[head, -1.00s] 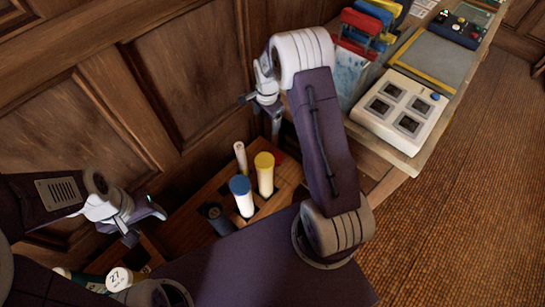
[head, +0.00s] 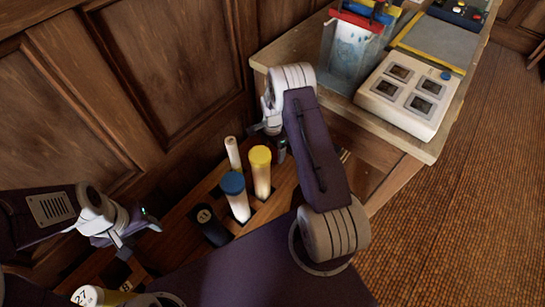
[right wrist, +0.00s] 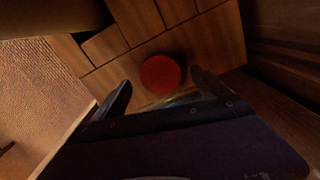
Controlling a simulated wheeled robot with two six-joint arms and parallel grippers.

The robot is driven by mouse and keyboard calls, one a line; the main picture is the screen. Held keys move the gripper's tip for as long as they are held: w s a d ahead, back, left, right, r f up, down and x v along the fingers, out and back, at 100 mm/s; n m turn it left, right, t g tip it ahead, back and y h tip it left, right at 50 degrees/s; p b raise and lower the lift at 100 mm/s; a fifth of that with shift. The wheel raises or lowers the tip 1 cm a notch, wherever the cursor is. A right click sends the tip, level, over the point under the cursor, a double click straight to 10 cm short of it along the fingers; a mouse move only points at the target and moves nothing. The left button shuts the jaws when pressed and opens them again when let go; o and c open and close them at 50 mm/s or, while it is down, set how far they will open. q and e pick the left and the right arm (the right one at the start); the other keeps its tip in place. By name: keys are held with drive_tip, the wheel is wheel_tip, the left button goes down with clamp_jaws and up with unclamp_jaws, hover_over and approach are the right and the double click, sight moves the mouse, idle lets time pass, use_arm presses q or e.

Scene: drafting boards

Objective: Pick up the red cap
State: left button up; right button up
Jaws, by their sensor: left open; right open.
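The red cap (right wrist: 160,75) shows as a round red disc in the right wrist view, over a wooden surface with dividing lines. My right gripper (right wrist: 162,82) is open, with one finger on each side of the cap in that view; I cannot tell how much height lies between them. In the head view my right gripper (head: 275,141) is low beside the yellow-capped tube, and the red cap is hidden there. My left gripper (head: 139,235) is open and empty at the left, away from the capped tubes.
A yellow-capped tube (head: 261,174), a blue-capped tube (head: 237,199), a pale tube (head: 233,154) and a black tube (head: 212,226) stand close by in the wooden rack. A panelled wall rises behind. A white four-window box (head: 404,97) sits on the table at right.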

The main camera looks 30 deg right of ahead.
sight(273, 156)
wheel_tip(273, 156, down, 3)
drive_tip(key=shift+w+r, duration=0.1)
drive_tip(key=shift+r, duration=0.05)
drive_tip(key=c, duration=1.4)
